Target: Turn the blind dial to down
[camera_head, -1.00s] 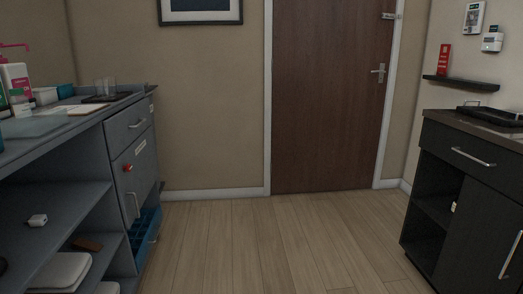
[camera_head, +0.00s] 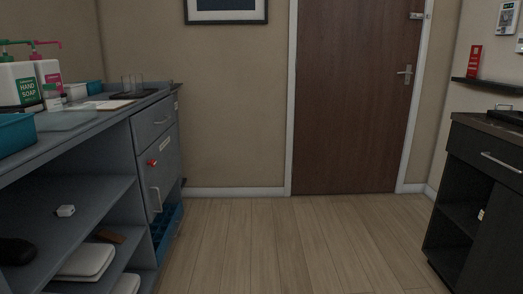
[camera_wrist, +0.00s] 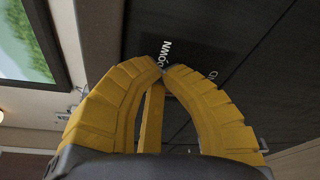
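My gripper (camera_wrist: 162,68) shows in the wrist view. Its two yellow fingers curve inward and their tips meet, with nothing clearly visible between them. Just beyond the tips, a dark panel (camera_wrist: 225,35) carries pale lettering that seems to read "DOWN" (camera_wrist: 167,52), seen turned, with other letters (camera_wrist: 210,75) to the right. I cannot make out the blind dial there; the fingers may hide it. The gripper is not in the head view. That view shows a small red knob (camera_head: 152,163) on the grey cabinet at left; I cannot tell what it controls.
The grey counter (camera_head: 95,121) at left holds soap bottles (camera_head: 22,90) and a teal bin (camera_head: 14,134). A dark cabinet (camera_head: 490,215) stands at right. The wooden floor (camera_head: 285,240) between them is clear up to a closed brown door (camera_head: 350,95). A bright framed scene (camera_wrist: 25,40) is at wrist-view left.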

